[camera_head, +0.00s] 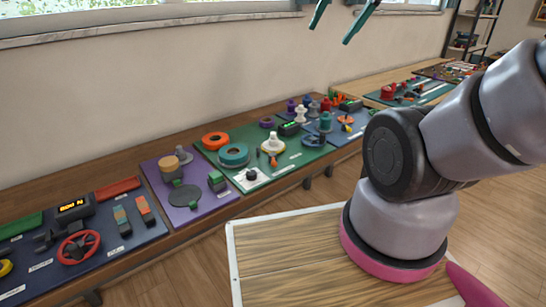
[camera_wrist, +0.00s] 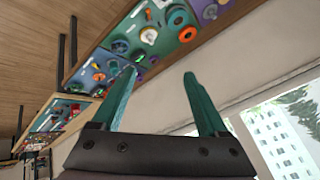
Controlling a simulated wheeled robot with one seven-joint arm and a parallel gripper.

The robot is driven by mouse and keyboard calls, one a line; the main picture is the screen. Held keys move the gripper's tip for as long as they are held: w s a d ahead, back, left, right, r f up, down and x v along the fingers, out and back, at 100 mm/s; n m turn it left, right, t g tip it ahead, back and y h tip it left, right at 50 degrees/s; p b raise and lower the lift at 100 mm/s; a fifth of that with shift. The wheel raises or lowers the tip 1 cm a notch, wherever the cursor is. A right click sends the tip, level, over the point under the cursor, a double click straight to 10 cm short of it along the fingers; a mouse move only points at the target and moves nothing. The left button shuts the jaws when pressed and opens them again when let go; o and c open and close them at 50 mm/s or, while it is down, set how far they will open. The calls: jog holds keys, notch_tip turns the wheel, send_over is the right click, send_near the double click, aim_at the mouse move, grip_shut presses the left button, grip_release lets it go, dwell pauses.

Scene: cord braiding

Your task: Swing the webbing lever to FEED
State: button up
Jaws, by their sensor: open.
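My gripper (camera_head: 329,35) shows at the top of the head view, its two green fingers apart with nothing between them. It is high in front of the wall and window, well above the bench and touching nothing. It also shows open and empty in the wrist view (camera_wrist: 159,74). Small orange-tipped levers stand on the green board (camera_head: 273,158) and on the blue board (camera_head: 346,121) behind it. I cannot tell which is the webbing lever: the labels are too small to read, and no FEED mark is legible.
A long bench along the wall bears a navy board with a red handwheel (camera_head: 78,247), a purple board (camera_head: 203,204) and the green board with orange (camera_head: 215,140) and teal (camera_head: 233,154) rings. A white-edged wooden surface (camera_head: 275,260) lies below my arm. Air above the bench is clear.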

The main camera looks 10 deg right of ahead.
jog(key=shift+c, duration=1.3)
jog(key=n+g+h, duration=0.4)
jog(key=n+g, duration=0.3)
send_over(273, 161)
jog(key=a, duration=0.2)
notch_tip(273, 161, down, 36)
jog(key=f, duration=0.3)
jog(key=d+f, duration=0.1)
jog(key=f, duration=0.3)
jog(key=d+f, duration=0.1)
jog(key=f, duration=0.2)
jog(key=shift+s+f, duration=0.2)
